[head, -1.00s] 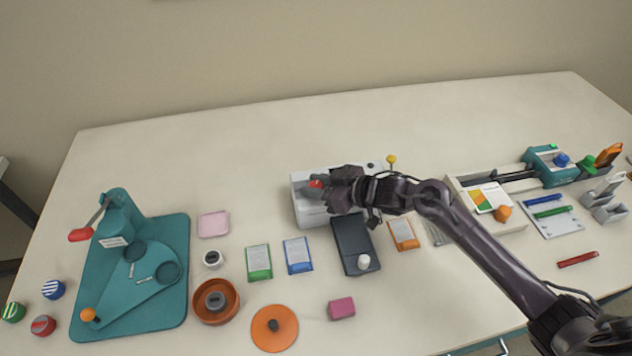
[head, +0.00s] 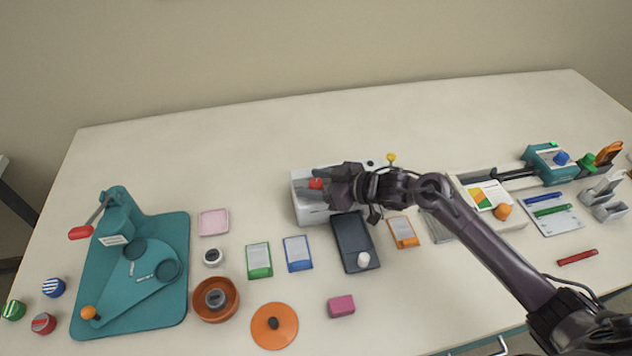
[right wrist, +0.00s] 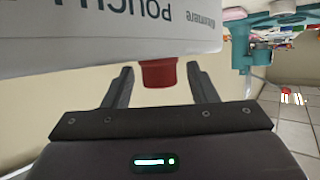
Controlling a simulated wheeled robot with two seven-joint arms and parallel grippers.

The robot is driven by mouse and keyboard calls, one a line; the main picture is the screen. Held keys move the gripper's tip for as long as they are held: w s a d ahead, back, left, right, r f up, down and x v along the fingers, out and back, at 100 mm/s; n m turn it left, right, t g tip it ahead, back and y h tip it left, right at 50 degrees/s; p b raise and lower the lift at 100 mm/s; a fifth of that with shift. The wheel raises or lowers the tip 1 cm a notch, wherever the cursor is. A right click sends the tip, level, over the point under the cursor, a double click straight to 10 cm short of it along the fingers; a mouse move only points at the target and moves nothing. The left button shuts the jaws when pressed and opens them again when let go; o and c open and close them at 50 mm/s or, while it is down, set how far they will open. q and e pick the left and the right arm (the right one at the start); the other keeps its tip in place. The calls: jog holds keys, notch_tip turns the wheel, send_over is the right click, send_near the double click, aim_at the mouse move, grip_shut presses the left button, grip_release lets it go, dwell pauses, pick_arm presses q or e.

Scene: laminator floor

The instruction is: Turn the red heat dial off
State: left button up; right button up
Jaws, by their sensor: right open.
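The red heat dial (head: 316,183) is on the white pouch laminator (head: 305,207) at the middle of the table. In the right wrist view the dial (right wrist: 158,72) sticks out from the laminator's printed face (right wrist: 110,32). My right gripper (head: 322,185) is at the laminator from the right, its jaws open. In the wrist view its two fingers (right wrist: 160,82) stand on either side of the dial, with a gap visible on each side. The dial's pointer or markings cannot be made out. My left gripper is not in view.
A dark slab with a white knob (head: 355,245) lies just in front of the laminator. Blue (head: 298,254), green (head: 259,261) and orange (head: 403,233) packets lie nearby. A teal press (head: 130,270) stands at left. The table behind the laminator is clear.

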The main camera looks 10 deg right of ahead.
aim_at(320, 184)
jog(key=b+v, duration=0.1)
jog(key=v, duration=0.5)
jog(key=shift+s+d, duration=0.2)
jog(key=shift+d, duration=0.1)
jog(key=shift+s+d+r, duration=0.3)
jog(key=shift+r, duration=0.1)
